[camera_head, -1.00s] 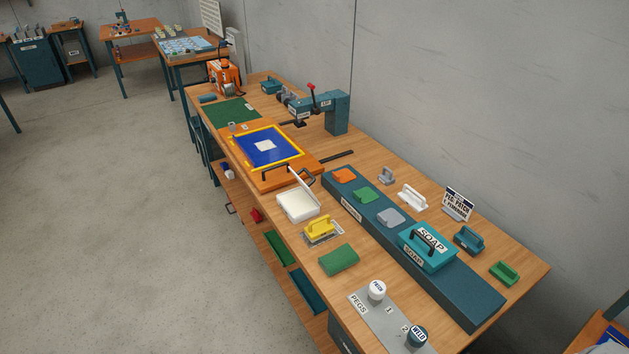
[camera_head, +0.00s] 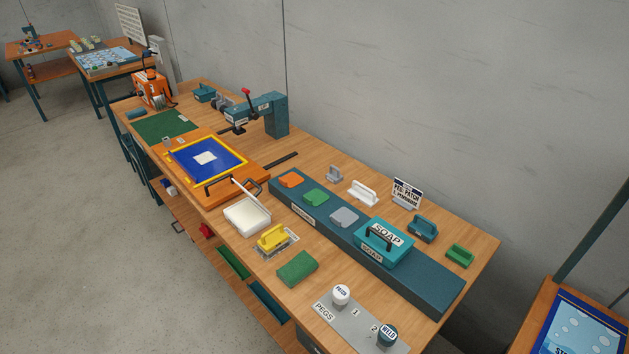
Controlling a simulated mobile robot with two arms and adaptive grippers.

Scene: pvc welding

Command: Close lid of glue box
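A white open box (camera_head: 247,217) with a pale inside stands on the workbench, in front of the blue and yellow framed press. I take it as the glue box, though no label on it is readable. A thin white piece (camera_head: 246,193) slants up from its back edge, seen nearly edge-on. It looks like a raised lid, but I cannot tell for sure. Neither of my grippers is in view.
The orange press base (camera_head: 229,201) with dark handles is close behind the box. A yellow-handled tool (camera_head: 272,237) and a green block (camera_head: 297,268) are nearer. A teal soap box (camera_head: 385,240) sits on a long dark stand (camera_head: 437,288). Open floor (camera_head: 80,240) lies left.

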